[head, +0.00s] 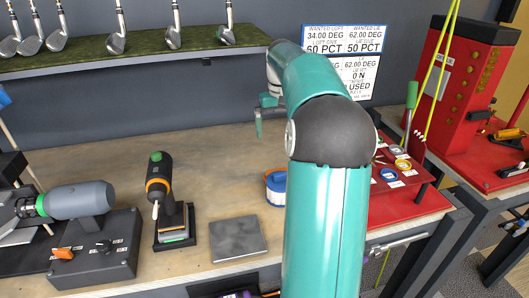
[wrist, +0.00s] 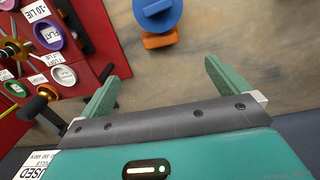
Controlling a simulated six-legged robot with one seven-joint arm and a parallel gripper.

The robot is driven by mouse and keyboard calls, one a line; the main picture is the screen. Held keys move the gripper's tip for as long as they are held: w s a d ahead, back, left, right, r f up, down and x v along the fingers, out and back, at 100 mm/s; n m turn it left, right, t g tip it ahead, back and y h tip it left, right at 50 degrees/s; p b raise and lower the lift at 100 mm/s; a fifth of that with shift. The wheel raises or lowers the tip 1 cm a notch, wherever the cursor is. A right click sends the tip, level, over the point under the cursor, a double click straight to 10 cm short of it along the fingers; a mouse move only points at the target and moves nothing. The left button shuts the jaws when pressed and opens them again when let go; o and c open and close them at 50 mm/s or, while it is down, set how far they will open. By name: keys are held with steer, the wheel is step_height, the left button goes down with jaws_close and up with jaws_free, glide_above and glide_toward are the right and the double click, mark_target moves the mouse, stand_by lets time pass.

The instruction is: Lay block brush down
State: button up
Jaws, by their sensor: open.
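My gripper (wrist: 164,72) is open in the wrist view, its two green fingers apart with only bare bench between them. In the head view one finger (head: 258,124) shows beside my arm, above the back of the bench; the rest is hidden by my arm. I cannot single out a block brush for certain. A small blue and white item with an orange part (head: 276,188) stands on the bench left of my arm. A blue round item with an orange part (wrist: 158,14) shows at the top of the wrist view, clear of the fingers.
The wooden bench (head: 215,160) has free room at its middle and back. A dark grey square plate (head: 239,239) lies near its front edge. A black and orange tool (head: 158,178) and a grey machine (head: 82,200) stand left. A red board with coloured rings (head: 410,195) is right.

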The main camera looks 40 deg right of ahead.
steer(key=s+a+r+n+t+h, duration=0.1)
steer(key=a+r+n, duration=0.1)
steer(key=a, duration=0.9)
steer(key=s+a+r+n+t+h, duration=0.1)
steer(key=s+a+r, duration=0.1)
steer(key=a, duration=1)
steer(key=s+a+f+n+t+y, duration=0.1)
steer(key=s+a+f, duration=0.2)
steer(key=s+a, duration=0.4)
steer(key=s+a+f+n+t+y, duration=0.1)
steer(key=s+a+f+t, duration=0.1)
steer(key=s+a+f, duration=0.2)
steer(key=s+a, duration=0.3)
steer(key=a, duration=0.1)
steer(key=shift+a+n+t, duration=0.25)
steer(key=shift+n+t, duration=0.05)
steer(key=shift+n, duration=0.1)
